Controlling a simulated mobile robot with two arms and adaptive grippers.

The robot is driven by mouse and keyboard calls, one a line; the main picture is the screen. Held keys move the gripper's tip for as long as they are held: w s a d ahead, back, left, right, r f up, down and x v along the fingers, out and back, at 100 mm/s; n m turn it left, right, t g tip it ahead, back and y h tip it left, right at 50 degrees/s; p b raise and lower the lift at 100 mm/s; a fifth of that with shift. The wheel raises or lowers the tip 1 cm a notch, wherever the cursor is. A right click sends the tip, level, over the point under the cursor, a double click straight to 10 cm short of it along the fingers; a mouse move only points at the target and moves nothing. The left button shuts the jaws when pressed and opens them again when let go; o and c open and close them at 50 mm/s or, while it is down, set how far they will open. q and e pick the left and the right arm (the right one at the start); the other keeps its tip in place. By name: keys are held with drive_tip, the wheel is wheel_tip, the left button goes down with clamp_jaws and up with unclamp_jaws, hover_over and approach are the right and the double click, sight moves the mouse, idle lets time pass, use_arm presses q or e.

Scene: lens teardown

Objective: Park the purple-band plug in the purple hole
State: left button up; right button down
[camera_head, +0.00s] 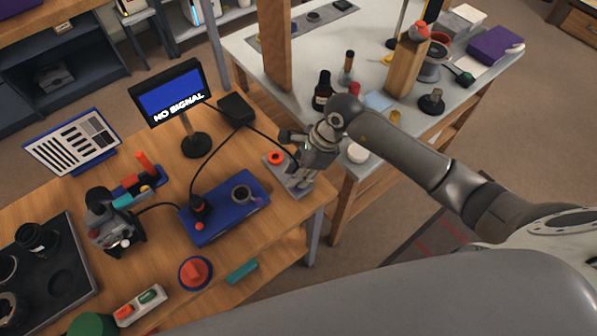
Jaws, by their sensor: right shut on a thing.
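My right gripper (300,165) is at the right end of the wooden bench, low over a small grey plate (296,188) with an orange-red ring (275,157). It is shut, and a black cable (270,139) from a black box (237,108) runs into it, so it seems to hold the plug at the cable's end. The fingers hide the plug, and I cannot see a purple band. I cannot make out a purple hole; the gripper covers part of the grey plate. My left gripper is not in view.
A blue base (228,222) with a black plug-like part stands left of the plate. A monitor (172,90) reads NO SIGNAL. A red button (195,272) and teal block (242,271) lie near the front edge. A white table (300,72) with bottles stands behind the gripper.

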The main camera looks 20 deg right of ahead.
drive_tip(key=shift+f, duration=0.25)
idle(0.6)
drive_tip(key=c, duration=1.2)
unclamp_jaws()
drive_tip(key=shift+o, duration=0.2)
drive_tip(key=shift+r, duration=0.15)
drive_tip(key=v, duration=1.1)
drive_tip(key=shift+d+r, duration=0.2)
drive_tip(key=shift+r, duration=0.15)
